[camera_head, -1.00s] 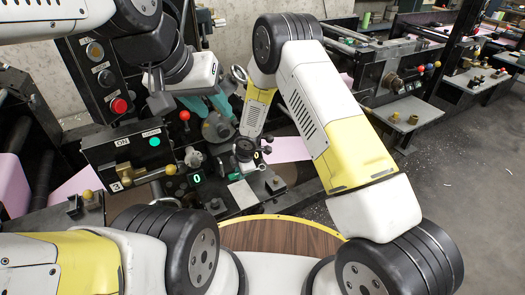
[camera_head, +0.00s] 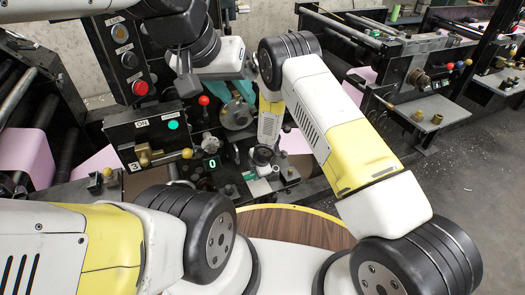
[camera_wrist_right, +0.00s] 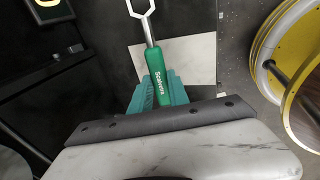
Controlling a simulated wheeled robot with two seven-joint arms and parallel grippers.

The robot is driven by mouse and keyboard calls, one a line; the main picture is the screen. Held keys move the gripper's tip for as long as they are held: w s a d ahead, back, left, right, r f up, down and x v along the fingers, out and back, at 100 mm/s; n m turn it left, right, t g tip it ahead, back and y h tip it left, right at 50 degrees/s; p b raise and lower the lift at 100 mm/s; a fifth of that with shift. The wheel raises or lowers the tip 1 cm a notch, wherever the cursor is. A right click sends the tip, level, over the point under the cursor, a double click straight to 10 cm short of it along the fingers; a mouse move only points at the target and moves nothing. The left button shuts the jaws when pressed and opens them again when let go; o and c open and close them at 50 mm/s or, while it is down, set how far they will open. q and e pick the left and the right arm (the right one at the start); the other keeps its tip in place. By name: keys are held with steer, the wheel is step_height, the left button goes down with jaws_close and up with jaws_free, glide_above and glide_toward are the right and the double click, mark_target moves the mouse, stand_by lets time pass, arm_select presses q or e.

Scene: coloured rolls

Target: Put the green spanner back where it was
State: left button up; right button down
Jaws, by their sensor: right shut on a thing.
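The green spanner (camera_wrist_right: 158,80), with a lettered green handle and a pale open-ended metal head, shows in the right wrist view. My right gripper (camera_wrist_right: 157,96) is shut on its handle with teal fingers. The head points away from the gripper, and the spanner crosses over a pale square plate (camera_wrist_right: 195,62); I cannot tell whether they touch. In the head view the right gripper (camera_head: 260,166) is low over the machine, mostly hidden by its wrist. My left gripper (camera_head: 242,91) is higher, beside the machine's panel; its jaw opening is unclear.
A black control box (camera_head: 150,135) with a teal button, a red knob (camera_head: 204,100) and a yellow-tipped lever (camera_head: 187,153) stand close to the arms. A round wooden table (camera_head: 290,226) with a yellow rim lies in front. Open floor is at the right.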

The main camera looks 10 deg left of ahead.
steer(key=shift+f, duration=1.2)
stand_by(0.4)
steer(key=c, duration=1.2)
jaws_free()
steer(key=shift+o, duration=0.2)
steer(key=shift+f, duration=0.1)
steer(key=shift+s+d, duration=0.1)
steer(key=v, duration=0.8)
steer(key=shift+w, duration=0.2)
